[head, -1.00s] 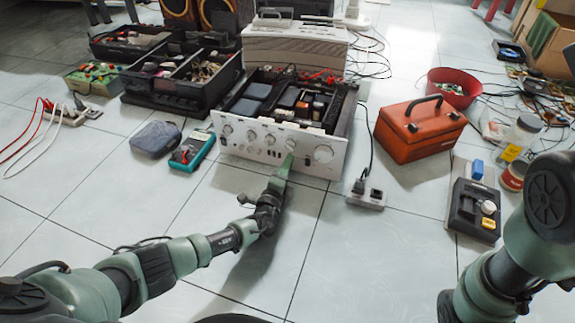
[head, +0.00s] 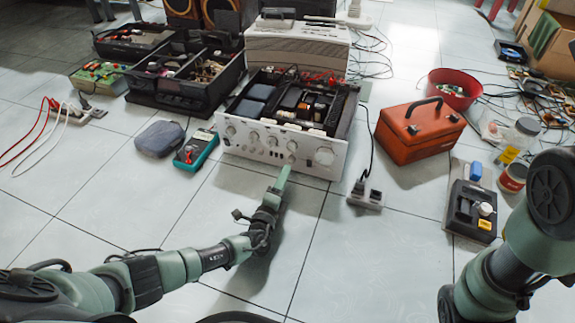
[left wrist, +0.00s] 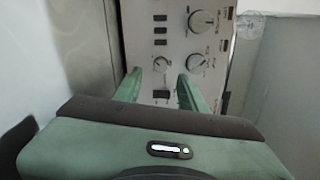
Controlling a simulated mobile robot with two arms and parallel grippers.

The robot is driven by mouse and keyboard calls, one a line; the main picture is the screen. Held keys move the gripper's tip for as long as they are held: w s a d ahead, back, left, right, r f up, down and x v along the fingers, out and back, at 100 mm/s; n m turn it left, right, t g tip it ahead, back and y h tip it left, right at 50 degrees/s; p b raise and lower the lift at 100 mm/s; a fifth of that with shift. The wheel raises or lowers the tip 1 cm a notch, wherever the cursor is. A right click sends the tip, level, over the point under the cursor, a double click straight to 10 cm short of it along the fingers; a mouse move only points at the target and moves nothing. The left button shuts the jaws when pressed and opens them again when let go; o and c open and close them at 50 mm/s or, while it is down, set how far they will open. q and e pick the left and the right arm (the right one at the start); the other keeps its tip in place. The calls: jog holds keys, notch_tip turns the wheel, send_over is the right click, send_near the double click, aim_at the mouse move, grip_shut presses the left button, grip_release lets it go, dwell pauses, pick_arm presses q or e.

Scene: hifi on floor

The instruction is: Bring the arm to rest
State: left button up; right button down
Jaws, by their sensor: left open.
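My left gripper (head: 284,172) is in front of the silver front panel of an opened hifi amplifier (head: 266,147) on the tiled floor. In the left wrist view its two green fingers (left wrist: 162,88) are apart, with nothing between them. The panel (left wrist: 178,45) with knobs and small buttons shows beyond the fingertips. I cannot tell whether a fingertip touches the panel. My right arm (head: 530,225) shows at the right edge; its gripper is out of view.
An orange toolbox (head: 420,133), a power strip (head: 366,194) and a black device (head: 471,211) lie to the right. A teal multimeter (head: 196,150) and a grey pouch (head: 160,139) lie left of the amplifier. The floor at front left is mostly clear.

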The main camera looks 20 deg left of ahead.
pick_arm(q)
jog(key=shift+s, duration=1.2)
jog(key=shift+p, duration=0.3)
